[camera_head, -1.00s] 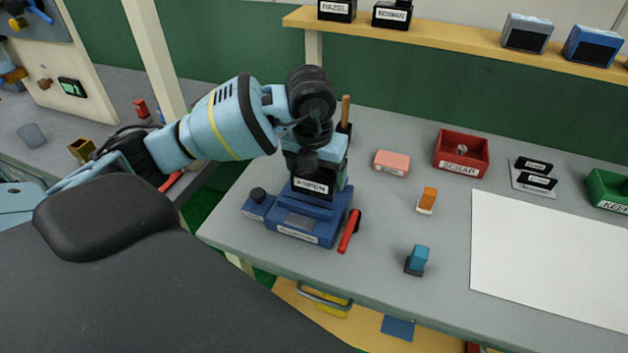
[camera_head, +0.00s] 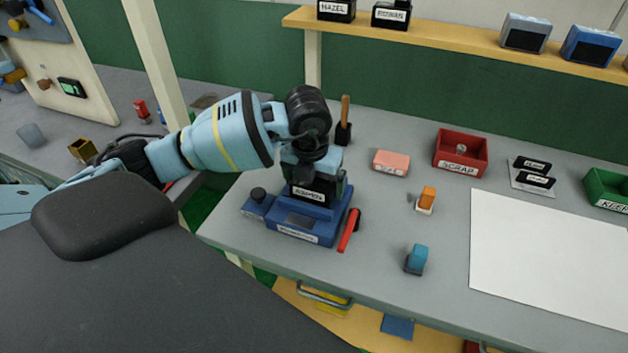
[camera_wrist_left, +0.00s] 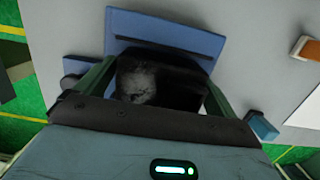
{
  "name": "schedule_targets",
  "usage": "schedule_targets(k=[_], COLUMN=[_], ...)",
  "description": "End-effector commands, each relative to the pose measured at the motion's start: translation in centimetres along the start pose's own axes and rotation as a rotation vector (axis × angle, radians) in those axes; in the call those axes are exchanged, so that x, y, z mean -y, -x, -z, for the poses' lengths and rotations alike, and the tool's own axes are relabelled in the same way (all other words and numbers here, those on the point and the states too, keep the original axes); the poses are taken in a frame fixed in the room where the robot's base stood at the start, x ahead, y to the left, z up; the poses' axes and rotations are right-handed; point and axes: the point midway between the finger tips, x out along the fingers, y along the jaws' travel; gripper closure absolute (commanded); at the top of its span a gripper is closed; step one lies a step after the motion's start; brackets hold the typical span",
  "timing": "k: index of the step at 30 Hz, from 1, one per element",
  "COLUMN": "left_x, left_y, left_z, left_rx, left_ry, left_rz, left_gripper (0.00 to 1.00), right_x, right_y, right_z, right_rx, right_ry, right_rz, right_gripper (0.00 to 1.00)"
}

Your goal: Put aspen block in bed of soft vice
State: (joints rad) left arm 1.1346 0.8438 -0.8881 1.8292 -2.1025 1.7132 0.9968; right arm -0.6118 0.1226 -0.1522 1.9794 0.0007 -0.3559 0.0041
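The aspen block (camera_head: 315,195) is a dark block with a white label, its lettering blurred now. It is upright at the blue soft vice (camera_head: 322,234), against the back part of its bed. I cannot tell whether its underside touches the bed. My left gripper (camera_head: 318,182) points down from above, with a green finger on each side of the block. In the left wrist view, the block's dark top (camera_wrist_left: 165,82) fills the space between the fingers, with the blue vice (camera_wrist_left: 165,35) beyond it. My right gripper is not in view.
A pink block (camera_head: 391,163), an orange-topped item (camera_head: 426,199), a blue item (camera_head: 416,259) and a red scrap bin (camera_head: 461,153) stand to the right. A wooden-handled tool (camera_head: 344,122) stands behind. A white sheet (camera_head: 550,260) lies bare.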

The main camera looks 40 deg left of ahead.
Motion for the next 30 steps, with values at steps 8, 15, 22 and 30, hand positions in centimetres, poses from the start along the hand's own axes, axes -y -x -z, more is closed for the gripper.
schedule_targets(k=[8,15,22,30], left_x=[0.0,0.1,0.0,0.0], left_y=[0.1,2.6,7.3,11.3], left_z=[0.0,-0.2,-0.2,-0.1], left_rx=[0.001,0.005,0.006,0.003], left_ry=[0.0,0.0,0.0,0.0], left_rz=[0.001,0.003,0.002,0.002], left_gripper=[0.0,0.0,0.0,0.0], right_x=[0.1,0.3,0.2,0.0], right_y=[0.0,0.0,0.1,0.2], right_z=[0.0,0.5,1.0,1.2], right_rx=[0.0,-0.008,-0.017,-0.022], right_ry=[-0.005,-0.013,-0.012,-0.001], right_rz=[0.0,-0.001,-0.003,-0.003], right_gripper=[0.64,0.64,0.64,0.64])
